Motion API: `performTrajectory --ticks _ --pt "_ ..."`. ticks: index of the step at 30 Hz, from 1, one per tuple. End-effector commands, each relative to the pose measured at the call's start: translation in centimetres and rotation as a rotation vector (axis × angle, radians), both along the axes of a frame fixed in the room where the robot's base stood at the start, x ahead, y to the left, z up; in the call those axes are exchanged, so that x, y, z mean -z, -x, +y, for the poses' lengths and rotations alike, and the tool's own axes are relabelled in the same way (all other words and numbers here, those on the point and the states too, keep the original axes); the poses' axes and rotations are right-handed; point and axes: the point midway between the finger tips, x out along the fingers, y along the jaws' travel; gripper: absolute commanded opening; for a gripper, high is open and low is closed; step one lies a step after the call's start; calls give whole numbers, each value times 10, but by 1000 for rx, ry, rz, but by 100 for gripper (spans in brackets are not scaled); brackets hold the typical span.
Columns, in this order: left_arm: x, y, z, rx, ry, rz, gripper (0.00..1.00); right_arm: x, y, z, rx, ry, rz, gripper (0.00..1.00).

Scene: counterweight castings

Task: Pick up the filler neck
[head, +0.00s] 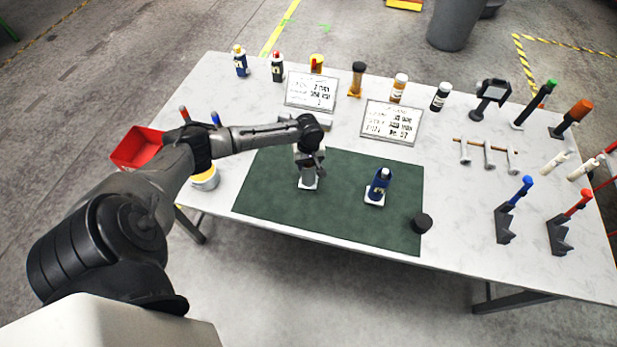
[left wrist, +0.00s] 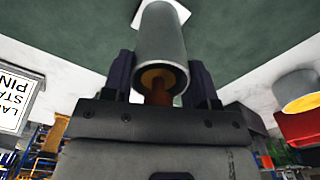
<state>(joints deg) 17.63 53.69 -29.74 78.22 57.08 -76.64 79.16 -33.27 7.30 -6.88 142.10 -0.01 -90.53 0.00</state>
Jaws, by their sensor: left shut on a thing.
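A grey cylinder with a brass-coloured inner part at its near end shows in the left wrist view (left wrist: 160,45); I take it to be the filler neck. My left gripper (head: 310,164) points down over the green mat and is shut on it. The fingers show on both sides of the cylinder in the left wrist view (left wrist: 162,82). The cylinder's lower part is over a white square (head: 308,184); I cannot tell whether it touches it. My right gripper is not in view.
A dark blue bottle (head: 380,184) stands on another white square on the green mat (head: 345,215). A black round piece (head: 421,222) is at the mat's right edge. Sign boards (head: 392,122) and several bottles stand behind. A red bin (head: 137,147) is at the left.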

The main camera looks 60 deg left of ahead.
Motion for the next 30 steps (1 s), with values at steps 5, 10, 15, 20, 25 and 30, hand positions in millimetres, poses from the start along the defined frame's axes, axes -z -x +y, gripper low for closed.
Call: performTrajectory --ticks 5,10,15,20,25,30 --pt "0 0 0 0 0 0 29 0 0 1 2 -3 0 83" --pt "0 0 0 0 0 0 13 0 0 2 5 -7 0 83" --pt "-1 0 0 0 -1 -1 0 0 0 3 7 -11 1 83" --pt "-1 0 0 0 -1 -1 0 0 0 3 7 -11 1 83" --pt "-5 -1 1 0 0 -2 0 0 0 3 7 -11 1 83" --pt "-16 -1 1 -1 -1 -3 0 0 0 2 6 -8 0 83"
